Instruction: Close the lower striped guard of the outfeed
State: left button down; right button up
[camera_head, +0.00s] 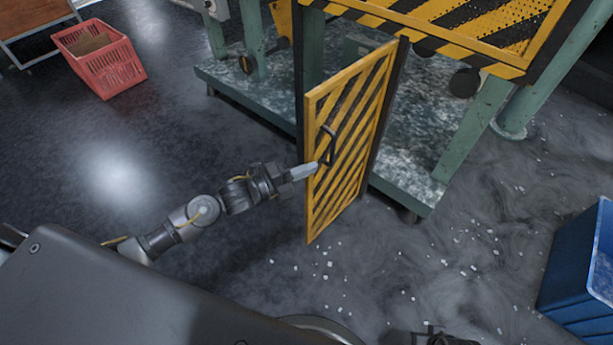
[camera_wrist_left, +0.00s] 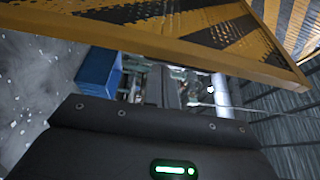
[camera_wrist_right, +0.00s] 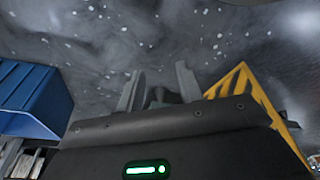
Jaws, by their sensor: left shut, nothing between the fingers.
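The lower striped guard (camera_head: 352,140) is a yellow and black panel, hinged upright and standing swung out from the outfeed frame. A dark bar handle (camera_head: 328,146) is on its face. My left gripper (camera_head: 316,169) is shut and empty, its tips at the panel just below the handle; I cannot tell if they touch it. In the left wrist view a striped yellow panel (camera_wrist_left: 160,35) crosses the top, close to the camera. My right gripper (camera_wrist_right: 158,88) is open and empty, its fingers apart; a yellow striped panel (camera_wrist_right: 250,95) is to its right.
The upper striped guard (camera_head: 462,28) spans the frame above. A green leg (camera_head: 480,125) and a worn base plate (camera_head: 235,82) lie behind. A blue bin (camera_head: 575,270) stands at the right, a red crate (camera_head: 115,70) at the far left. White bits litter the floor.

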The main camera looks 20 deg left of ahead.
pick_arm(q)
jog(key=shift+w+a, duration=0.3)
jog(key=shift+a, duration=0.25)
